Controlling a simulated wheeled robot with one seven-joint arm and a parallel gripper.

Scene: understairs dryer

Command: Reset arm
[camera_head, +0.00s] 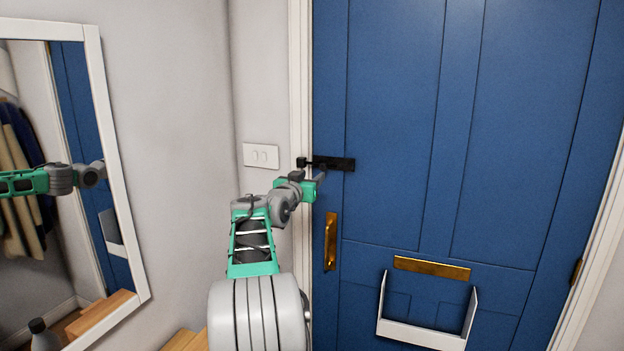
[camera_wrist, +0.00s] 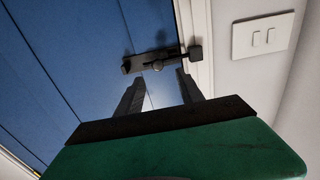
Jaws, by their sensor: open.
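My green and grey arm reaches up toward the blue door (camera_head: 400,110) in the head view. My gripper (camera_head: 321,172) is beside a black bolt (camera_head: 340,164) at the door's left edge. In the wrist view my gripper (camera_wrist: 160,90) has its two dark fingers apart with nothing between them. The black bolt (camera_wrist: 150,61) lies just beyond the fingertips and spans from the door to the white frame. I cannot tell whether a fingertip touches it.
A white light switch (camera_head: 261,156) is on the wall left of the door frame. A brass handle (camera_head: 330,241), a brass letter plate (camera_head: 431,268) and a white letter tray (camera_head: 420,333) are on the door. A white-framed mirror (camera_head: 120,190) hangs at left, reflecting my arm.

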